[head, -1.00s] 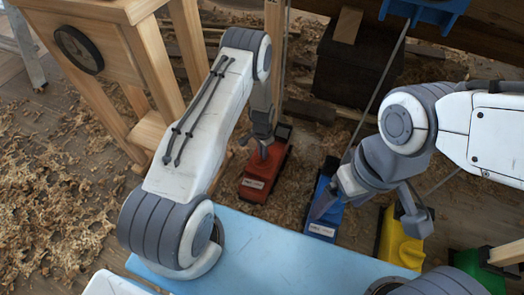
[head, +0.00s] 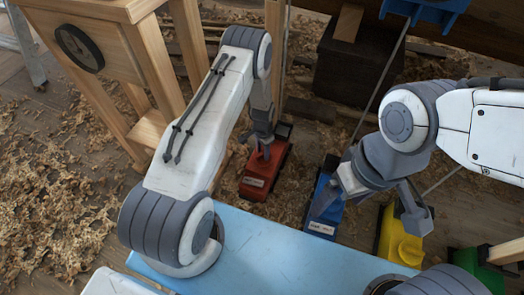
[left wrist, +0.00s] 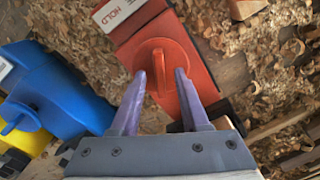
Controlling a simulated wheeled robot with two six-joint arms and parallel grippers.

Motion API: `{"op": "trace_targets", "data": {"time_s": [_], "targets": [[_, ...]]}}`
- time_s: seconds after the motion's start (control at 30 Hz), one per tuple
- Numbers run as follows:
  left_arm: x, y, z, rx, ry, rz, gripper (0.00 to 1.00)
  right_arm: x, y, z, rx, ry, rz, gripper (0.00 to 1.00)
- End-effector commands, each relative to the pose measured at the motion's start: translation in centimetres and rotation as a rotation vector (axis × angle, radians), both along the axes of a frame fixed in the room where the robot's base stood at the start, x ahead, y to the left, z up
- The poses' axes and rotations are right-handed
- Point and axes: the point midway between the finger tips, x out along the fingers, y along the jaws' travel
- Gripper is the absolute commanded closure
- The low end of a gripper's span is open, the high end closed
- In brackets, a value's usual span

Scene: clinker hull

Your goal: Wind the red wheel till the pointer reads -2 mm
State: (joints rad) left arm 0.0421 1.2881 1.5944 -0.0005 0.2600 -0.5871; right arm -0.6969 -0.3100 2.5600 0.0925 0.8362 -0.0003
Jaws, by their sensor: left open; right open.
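The red unit (head: 262,177) stands on the floor beyond the pale blue surface and carries a white label. In the left wrist view, the label on the red box (left wrist: 178,22) reads HOLD. Its round red wheel (left wrist: 180,50) has a raised bar across the middle. My left gripper (head: 263,150) is over the red unit. In the left wrist view, its open fingers (left wrist: 160,80) point at the wheel, one on each side of the bar; contact cannot be told. My right gripper (head: 371,207) is open near the blue and yellow units. No pointer or scale is readable.
A blue unit (head: 324,212), a yellow unit (head: 398,245) and a green unit (head: 468,264) stand in a row right of the red one. A wooden stand (head: 120,55) is at left. Wood shavings cover the floor. A dark block (head: 352,68) lies behind.

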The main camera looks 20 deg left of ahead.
Motion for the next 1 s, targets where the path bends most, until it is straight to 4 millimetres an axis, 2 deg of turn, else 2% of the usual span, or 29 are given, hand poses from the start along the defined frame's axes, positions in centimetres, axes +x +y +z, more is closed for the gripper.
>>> {"op": "trace_targets", "data": {"time_s": [0.17,0.4,0.6,1.0], "targets": [[0.1,0.0,2.3,0.000,-0.002,0.000,0.55,0.0,0.0,1.3,0.000,0.000,0.000,0.09],[0.1,0.0,7.2,0.000,-0.002,0.000,0.55,0.0,0.0,3.7,0.000,0.000,0.000,0.09],[0.0,0.0,9.8,0.000,0.000,0.000,0.55,0.0,0.0,4.7,0.000,0.000,0.000,0.09],[0.0,0.0,10.4,0.001,0.001,0.000,0.55,0.0,0.0,4.9,0.000,0.000,0.000,0.09]]}}
